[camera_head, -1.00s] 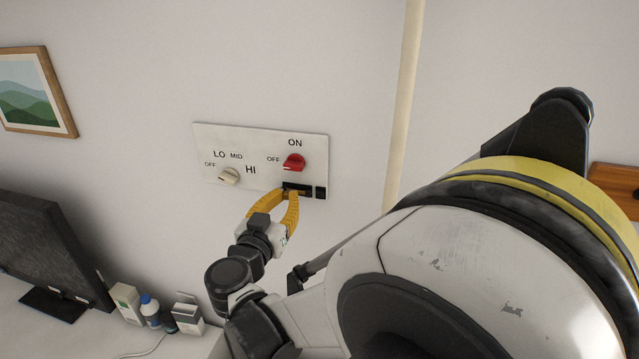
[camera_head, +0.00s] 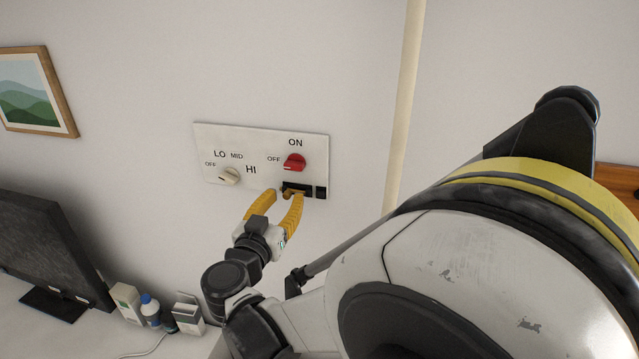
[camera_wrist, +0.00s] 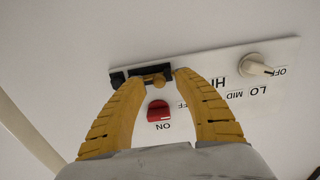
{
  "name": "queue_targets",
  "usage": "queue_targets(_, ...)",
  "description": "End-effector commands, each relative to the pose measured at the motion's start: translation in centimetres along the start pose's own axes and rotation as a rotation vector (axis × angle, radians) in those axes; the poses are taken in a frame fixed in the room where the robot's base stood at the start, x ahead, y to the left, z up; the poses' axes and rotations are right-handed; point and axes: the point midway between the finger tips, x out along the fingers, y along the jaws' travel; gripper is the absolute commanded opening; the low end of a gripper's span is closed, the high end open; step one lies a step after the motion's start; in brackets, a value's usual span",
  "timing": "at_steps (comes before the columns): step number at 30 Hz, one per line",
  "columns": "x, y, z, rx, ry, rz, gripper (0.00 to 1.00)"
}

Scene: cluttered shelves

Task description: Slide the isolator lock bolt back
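The isolator's lock bolt (camera_head: 290,191) is a small brass piece in a dark slot under the red switch (camera_head: 294,162). It also shows in the wrist view (camera_wrist: 154,80), with a rounded knob facing me. The red switch's pointer side is hard to read; ON is printed above it and OFF to its left. My gripper (camera_head: 285,196) has yellow fingers, spread apart and empty. In the wrist view the fingertips stand on either side of the bolt knob, with a gap visible between them and the knob.
A cream dial (camera_head: 229,176) marked OFF, LO, MID and HI shares the white panel (camera_head: 225,137). A black block (camera_head: 321,193) sits right of the slot. A pale vertical pipe (camera_head: 405,100) runs right of the panel. A monitor (camera_head: 40,245) and small containers (camera_head: 150,308) stand lower left.

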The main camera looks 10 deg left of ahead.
Motion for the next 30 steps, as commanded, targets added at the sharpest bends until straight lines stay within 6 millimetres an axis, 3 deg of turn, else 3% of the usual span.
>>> queue_targets(21,-4.0,0.0,0.0,0.0,0.0,-0.002,0.38)
queue_targets(30,-4.2,0.0,0.0,0.0,0.0,0.0,0.38)
